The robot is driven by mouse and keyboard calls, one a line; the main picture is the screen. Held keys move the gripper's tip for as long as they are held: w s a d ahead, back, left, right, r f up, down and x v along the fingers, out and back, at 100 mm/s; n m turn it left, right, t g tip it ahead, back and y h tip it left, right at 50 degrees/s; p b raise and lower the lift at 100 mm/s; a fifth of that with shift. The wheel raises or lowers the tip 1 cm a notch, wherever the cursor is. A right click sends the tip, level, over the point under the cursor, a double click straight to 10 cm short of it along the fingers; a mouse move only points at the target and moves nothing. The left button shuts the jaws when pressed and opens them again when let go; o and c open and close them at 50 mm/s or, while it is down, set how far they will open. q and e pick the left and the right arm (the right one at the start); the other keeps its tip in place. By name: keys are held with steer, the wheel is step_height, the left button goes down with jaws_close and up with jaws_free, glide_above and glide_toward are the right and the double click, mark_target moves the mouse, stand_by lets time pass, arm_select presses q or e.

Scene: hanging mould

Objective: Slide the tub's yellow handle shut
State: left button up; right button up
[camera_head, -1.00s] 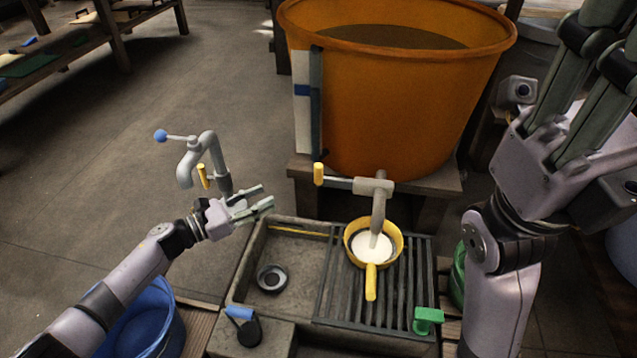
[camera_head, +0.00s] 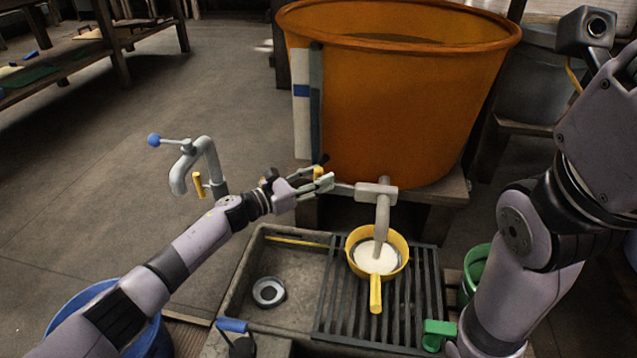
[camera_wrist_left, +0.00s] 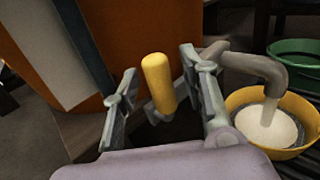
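The orange tub (camera_head: 400,110) stands on a wooden stand at the back. Its grey tap (camera_head: 376,192) has a yellow handle (camera_head: 318,172) at the left end. In the left wrist view the yellow handle (camera_wrist_left: 158,80) stands between the two fingers. My left gripper (camera_head: 325,178) is open around the handle; I cannot tell whether either finger touches it. A pale stream runs from the spout into a yellow ladle (camera_head: 404,258) holding white liquid (camera_head: 375,257). My right arm is at the right; its gripper is out of the picture.
The ladle rests on a slatted grate (camera_head: 425,295) over a stone sink (camera_head: 262,250). A second grey tap (camera_head: 207,165) with a blue knob stands left.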

arm_select(q)
steer(key=shift+w+d, duration=0.15)
steer(key=shift+d, duration=0.1)
steer(key=shift+c, duration=0.5)
jaws_close()
stand_by(0.4)
